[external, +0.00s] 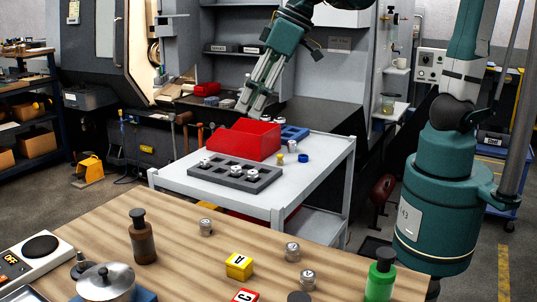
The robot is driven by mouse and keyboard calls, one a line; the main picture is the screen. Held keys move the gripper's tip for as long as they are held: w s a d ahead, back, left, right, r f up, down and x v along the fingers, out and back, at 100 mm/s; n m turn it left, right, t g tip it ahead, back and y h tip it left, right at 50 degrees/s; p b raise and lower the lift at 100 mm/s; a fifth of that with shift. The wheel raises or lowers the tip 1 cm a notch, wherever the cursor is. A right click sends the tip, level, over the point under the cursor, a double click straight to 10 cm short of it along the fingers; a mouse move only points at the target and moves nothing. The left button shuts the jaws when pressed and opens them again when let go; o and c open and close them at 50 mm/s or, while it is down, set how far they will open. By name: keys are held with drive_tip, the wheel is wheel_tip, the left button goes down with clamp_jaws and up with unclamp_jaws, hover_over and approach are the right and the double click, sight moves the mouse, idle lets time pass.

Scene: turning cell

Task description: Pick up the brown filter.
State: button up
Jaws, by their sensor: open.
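I cannot make out a thing that is clearly a brown filter. The one plainly brown item on the wooden table is a dark brown bottle (143,243) with a black cap, standing upright at the left. My gripper (251,107) is far from it, pointing down over the back of the red bin (244,143) on the grey cart. Its fingers look apart, and I see nothing between them. The inside of the red bin and the surface behind it are partly hidden.
A grey tray (229,181) with metal parts lies on the cart (312,166) before the bin, with a blue holder (294,132) to the right. The wooden table (190,262) holds a pot (105,283), yellow block (239,266), metal parts and green bottle (381,277).

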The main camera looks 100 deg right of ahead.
drive_tip(key=w+a+f+m, duration=0.15)
drive_tip(key=w+f, duration=0.25)
drive_tip(key=w, duration=0.6)
drive_tip(key=m+g+h, duration=0.2)
drive_tip(key=m, duration=0.4)
approach(138, 213)
drive_tip(key=shift+n, duration=0.25)
drive_tip(key=x, duration=0.9)
drive_tip(key=shift+s+d+f, duration=0.1)
drive_tip(key=shift+d, duration=0.1)
drive_tip(key=shift+f+g, duration=0.3)
drive_tip(key=shift+f, duration=0.1)
drive_tip(key=shift+w+d+f+h, duration=0.15)
drive_tip(key=shift+w+f, duration=0.1)
drive_tip(key=shift+f, duration=0.35)
drive_tip(key=shift+w+d+f+h, duration=0.15)
drive_tip(key=shift+w+d+f, duration=0.1)
drive_tip(key=shift+f, duration=0.35)
drive_tip(key=shift+f, duration=0.1)
drive_tip(key=shift+p+x, duration=0.45)
drive_tip(key=shift+x, duration=2.05)
